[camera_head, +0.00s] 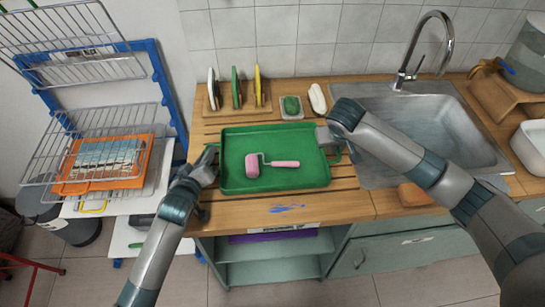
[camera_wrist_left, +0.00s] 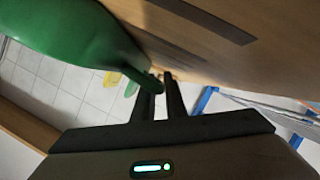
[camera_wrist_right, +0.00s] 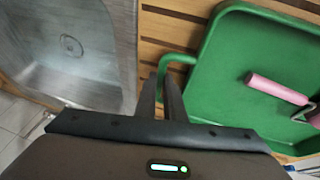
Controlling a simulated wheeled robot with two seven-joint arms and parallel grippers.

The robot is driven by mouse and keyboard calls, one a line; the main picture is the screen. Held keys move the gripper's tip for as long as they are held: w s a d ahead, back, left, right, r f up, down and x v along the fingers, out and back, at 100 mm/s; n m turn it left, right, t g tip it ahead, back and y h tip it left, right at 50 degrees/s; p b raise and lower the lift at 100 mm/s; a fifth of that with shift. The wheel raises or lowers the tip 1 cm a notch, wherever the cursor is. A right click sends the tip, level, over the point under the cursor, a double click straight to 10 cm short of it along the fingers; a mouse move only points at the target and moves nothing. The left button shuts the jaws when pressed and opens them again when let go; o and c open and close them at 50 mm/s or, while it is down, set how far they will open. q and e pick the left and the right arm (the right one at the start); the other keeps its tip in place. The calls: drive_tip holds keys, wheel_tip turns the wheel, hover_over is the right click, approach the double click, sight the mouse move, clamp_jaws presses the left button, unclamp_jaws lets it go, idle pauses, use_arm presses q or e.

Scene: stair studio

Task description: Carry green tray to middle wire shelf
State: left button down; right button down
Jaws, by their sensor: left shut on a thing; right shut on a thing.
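The green tray (camera_head: 240,140) sits on the wooden counter, with a pink roller (camera_head: 270,164) lying in it. My left gripper (camera_head: 208,158) is shut on the tray's left handle; the left wrist view shows the fingers (camera_wrist_left: 160,85) at the handle's end beside the green tray (camera_wrist_left: 70,40). My right gripper (camera_head: 328,137) is shut on the tray's right handle, which shows as a green loop (camera_wrist_right: 172,62) between the fingers (camera_wrist_right: 162,88) in the right wrist view. The wire shelf rack (camera_head: 165,95) with blue posts stands at the left; its middle wire shelf (camera_head: 95,122) is above an orange tray.
The orange tray (camera_head: 142,181) with a grey-blue item lies on a lower rack level. A plate rack (camera_head: 212,112) with several plates, a small dish (camera_head: 291,117) and a white object (camera_head: 317,98) stand behind the green tray. A sink (camera_head: 430,110) is to the right.

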use_arm(q)
drive_tip(key=shift+r, duration=0.15)
use_arm(e)
drive_tip(key=shift+r, duration=0.2)
